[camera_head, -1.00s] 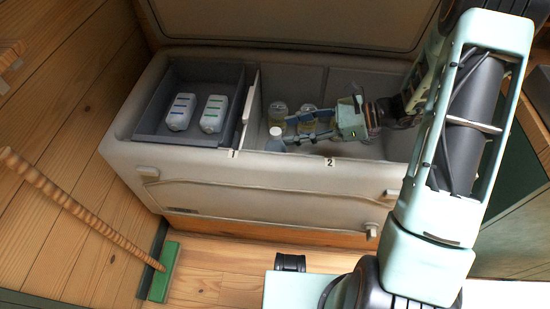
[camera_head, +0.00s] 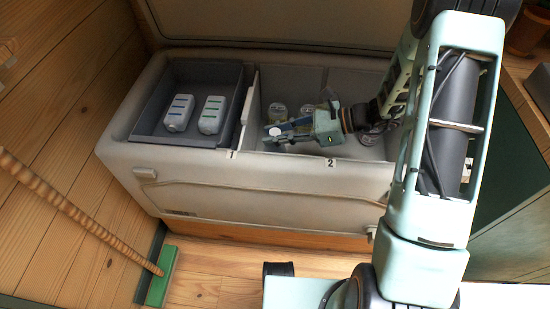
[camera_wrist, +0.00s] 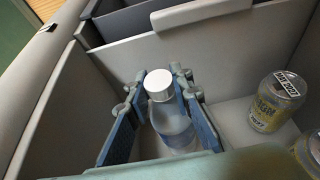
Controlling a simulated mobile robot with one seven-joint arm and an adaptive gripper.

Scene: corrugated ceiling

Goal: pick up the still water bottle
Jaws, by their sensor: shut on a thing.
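The still water bottle (camera_wrist: 172,124) is clear with a white cap and stands between the blue finger pads of my gripper (camera_wrist: 160,120) in the wrist view. The fingers are shut on its body below the cap. In the head view my gripper (camera_head: 290,130) reaches into the right compartment of the cool box, and the bottle's white cap (camera_head: 274,131) shows at the fingertips. The bottle's lower part is hidden by the fingers in the head view.
The cool box (camera_head: 190,171) has its lid open. Cans (camera_wrist: 275,102) stand right of the bottle in the wrist view. A grey tray (camera_head: 150,120) holds two white packs. A divider (camera_head: 244,110) is left of my gripper.

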